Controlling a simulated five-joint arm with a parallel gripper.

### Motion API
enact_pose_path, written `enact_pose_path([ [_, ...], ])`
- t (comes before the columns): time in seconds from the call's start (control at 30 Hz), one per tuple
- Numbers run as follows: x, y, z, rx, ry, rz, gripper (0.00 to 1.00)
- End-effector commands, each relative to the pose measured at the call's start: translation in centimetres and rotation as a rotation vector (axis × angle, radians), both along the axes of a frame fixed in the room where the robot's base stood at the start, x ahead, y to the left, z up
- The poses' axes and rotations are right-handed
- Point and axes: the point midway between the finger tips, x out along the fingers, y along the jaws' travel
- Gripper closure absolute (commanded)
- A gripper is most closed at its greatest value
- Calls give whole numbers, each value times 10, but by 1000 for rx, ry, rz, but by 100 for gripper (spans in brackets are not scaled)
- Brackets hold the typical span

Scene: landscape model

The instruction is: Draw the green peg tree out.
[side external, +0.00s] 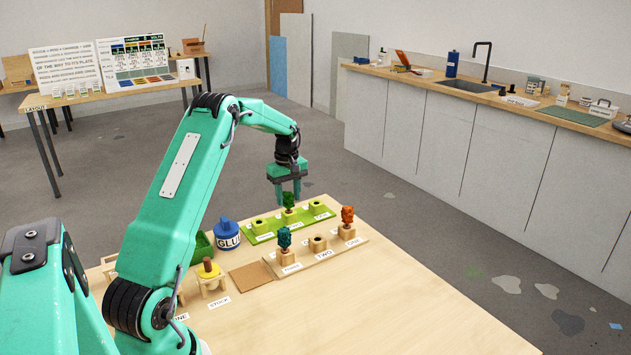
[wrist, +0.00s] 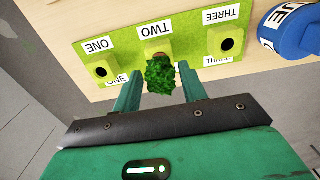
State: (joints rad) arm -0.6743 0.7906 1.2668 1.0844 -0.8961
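The green peg tree (side external: 288,200) stands upright in the middle block of the green board (side external: 262,238). In the wrist view the tree (wrist: 160,80) hides part of the block marked TWO on the board (wrist: 190,45). My gripper (side external: 288,194) is above the board, pointing down, with its fingertips around the height of the tree's crown. In the wrist view my gripper (wrist: 158,70) is open, one finger on each side of the tree, with a gap showing on both sides. The blocks ONE (wrist: 101,70) and THREE (wrist: 226,44) have empty holes.
A wooden board (side external: 325,252) in front holds a teal tree (side external: 284,238) and an orange tree (side external: 347,215), with an empty block (side external: 318,243) between them. A blue glue pot (side external: 227,235) stands left of the green board. The table's front right is clear.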

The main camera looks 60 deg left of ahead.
Motion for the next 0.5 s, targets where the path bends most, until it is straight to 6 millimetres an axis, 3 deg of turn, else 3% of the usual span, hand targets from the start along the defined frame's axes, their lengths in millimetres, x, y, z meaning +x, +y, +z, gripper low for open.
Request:
enact_pose_path([
  [0.03, 0, 0, 0, 0, 0, 0, 69],
  [0.2, 0, 0, 0, 0, 0, 0, 98],
  [0.5, 0, 0, 1, 1, -1, 0, 98],
])
